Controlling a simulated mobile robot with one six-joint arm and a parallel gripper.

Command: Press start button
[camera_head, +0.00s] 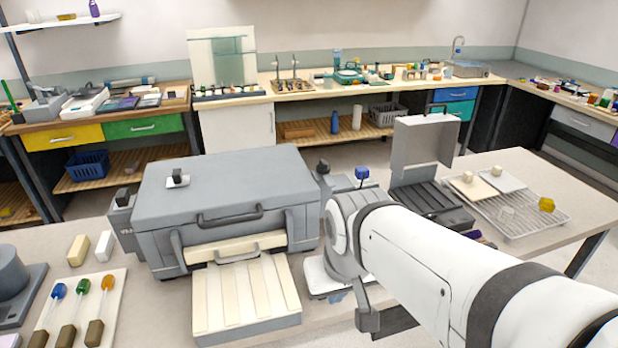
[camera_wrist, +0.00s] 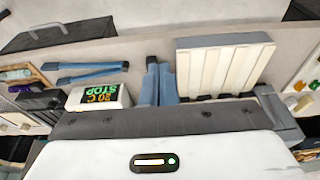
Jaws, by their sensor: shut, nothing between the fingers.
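A large grey machine (camera_head: 225,200) with a dark front handle stands on the near table. A small white box (camera_wrist: 98,98) with a lit display reading 20 C and STOP lies left of my gripper in the wrist view. I cannot make out a separate start button. My gripper (camera_wrist: 158,75) shows as two blue-grey fingers, shut and empty, to the right of the display box and apart from it in the picture. In the head view my white arm hides most of the area around the gripper.
A ribbed cream tray (camera_head: 247,292) sits in front of the machine; it also shows right of my gripper in the wrist view (camera_wrist: 224,66). Blue tongs (camera_wrist: 92,72) lie beyond the display box. A wire rack (camera_head: 510,208) stands at right, and a board with coloured rods (camera_head: 110,310) at left.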

